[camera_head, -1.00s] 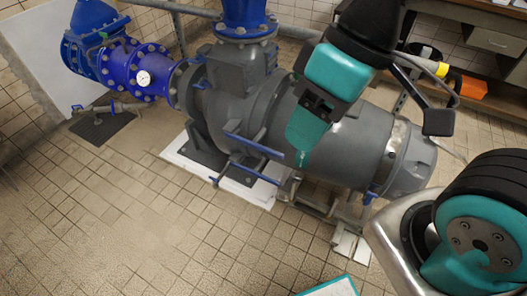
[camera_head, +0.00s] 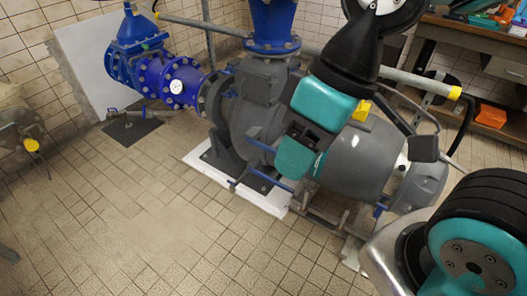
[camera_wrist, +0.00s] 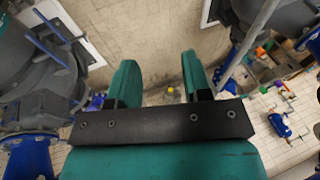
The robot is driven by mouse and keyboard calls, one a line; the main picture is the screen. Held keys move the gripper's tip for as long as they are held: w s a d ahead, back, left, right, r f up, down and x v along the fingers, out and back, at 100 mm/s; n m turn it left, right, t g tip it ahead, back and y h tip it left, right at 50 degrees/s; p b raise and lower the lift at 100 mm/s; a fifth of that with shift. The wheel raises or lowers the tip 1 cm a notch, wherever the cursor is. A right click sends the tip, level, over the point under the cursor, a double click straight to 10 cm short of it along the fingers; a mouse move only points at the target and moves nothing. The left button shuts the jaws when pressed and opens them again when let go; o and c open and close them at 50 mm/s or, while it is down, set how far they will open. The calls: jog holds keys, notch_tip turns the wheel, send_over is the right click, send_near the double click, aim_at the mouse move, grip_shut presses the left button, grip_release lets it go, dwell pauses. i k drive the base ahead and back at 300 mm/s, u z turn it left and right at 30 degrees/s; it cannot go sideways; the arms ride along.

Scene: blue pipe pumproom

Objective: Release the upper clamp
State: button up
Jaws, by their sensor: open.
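Two blue clamp handles show on the front of the grey pump in the head view. The upper one (camera_head: 261,145) is a thin blue bar, and the lower one (camera_head: 270,180) sits just beneath it. My gripper (camera_head: 297,158), teal and black, hangs in front of the grey motor body, to the right of the upper handle in the picture. The distance in depth is unclear. In the wrist view my gripper (camera_wrist: 158,78) has its two teal fingers apart with nothing between them. Blue bars on grey machinery show at that view's upper left, clear of the fingers.
A blue pipe with a gauge (camera_head: 176,86) joins the pump (camera_head: 262,100) on the left. A grey rail (camera_head: 400,75) runs behind it. A workbench (camera_head: 475,40) stands at the upper right. A valve with a yellow part (camera_head: 31,145) is at the left. The tiled floor in front is clear.

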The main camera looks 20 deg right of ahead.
aim_at(272, 150)
jog(key=u, duration=0.05)
jog(key=i, duration=0.85)
jog(key=z, duration=0.15)
